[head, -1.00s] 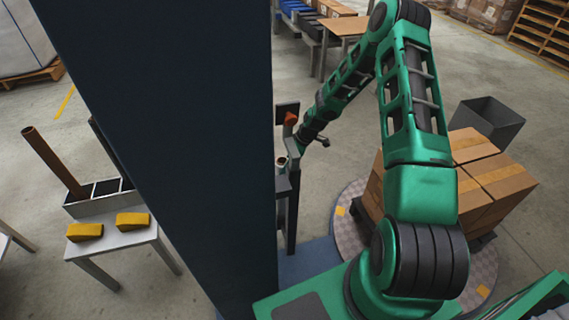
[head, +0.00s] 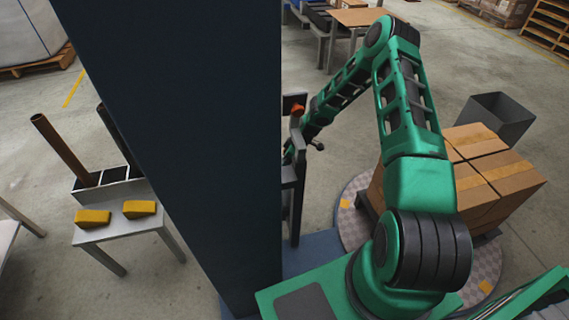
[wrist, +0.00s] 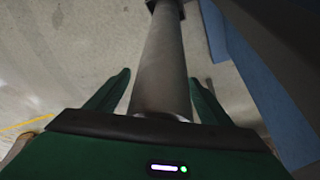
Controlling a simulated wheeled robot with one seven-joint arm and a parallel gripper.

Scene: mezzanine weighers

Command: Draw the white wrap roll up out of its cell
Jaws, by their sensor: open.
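My gripper (wrist: 158,82) is open, with one green finger on each side of the roll and a visible gap on both sides. In the head view the dark blue column hides my gripper and the roll.
The column (head: 190,150) blocks the middle of the head view. At left, a small table (head: 120,228) bears a celled box with a brown tube (head: 65,150) and two yellow blocks. Cartons (head: 490,185) stand at right, beside a grey bin (head: 497,120).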

